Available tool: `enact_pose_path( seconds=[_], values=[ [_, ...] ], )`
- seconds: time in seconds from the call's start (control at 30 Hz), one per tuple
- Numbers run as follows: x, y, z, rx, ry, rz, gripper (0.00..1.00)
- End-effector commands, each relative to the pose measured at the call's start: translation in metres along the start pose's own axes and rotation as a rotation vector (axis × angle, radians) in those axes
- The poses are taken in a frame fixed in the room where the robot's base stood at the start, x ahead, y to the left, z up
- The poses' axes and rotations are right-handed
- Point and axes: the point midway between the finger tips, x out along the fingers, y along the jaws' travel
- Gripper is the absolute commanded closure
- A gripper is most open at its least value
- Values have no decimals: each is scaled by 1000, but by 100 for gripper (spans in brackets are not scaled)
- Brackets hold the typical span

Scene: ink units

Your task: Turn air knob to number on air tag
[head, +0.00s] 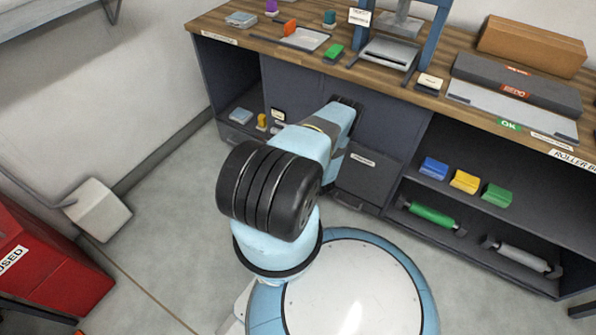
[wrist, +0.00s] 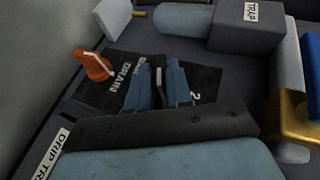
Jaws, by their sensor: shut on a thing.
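In the wrist view, my gripper (wrist: 159,82) has its two blue fingers closed on a dark knob (wrist: 158,64) with a pale line on top. The knob stands on a dark panel (wrist: 205,80). A "2" shows on the panel right of the fingers; other lettering by the knob is partly covered. I cannot read which number the knob points at. No air tag is clearly readable; a small white tag (head: 278,115) in the open cabinet bay in the head view is too small to read. My arm hides the gripper in the head view.
In the wrist view, an orange knob (wrist: 95,65) with a white line sits left, beside "DRAIN" lettering. A grey block labelled TRAP (wrist: 245,25) stands at upper right, and a gold and blue part (wrist: 293,112) at right. The wooden worktop (head: 225,22) overhangs the cabinet.

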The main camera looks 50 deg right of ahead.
Motion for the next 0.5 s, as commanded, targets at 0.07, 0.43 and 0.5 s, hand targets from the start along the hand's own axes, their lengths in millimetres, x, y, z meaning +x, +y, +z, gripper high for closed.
enact_pose_path(
  seconds=[0.07, 0.43, 0.5],
  values=[
    [-2, 4, -1, 22, 3, -52, 100],
    [0, 6, 1, 100, 1, -240, 100],
    [0, 6, 1, 109, 0, -260, 100]
  ],
)
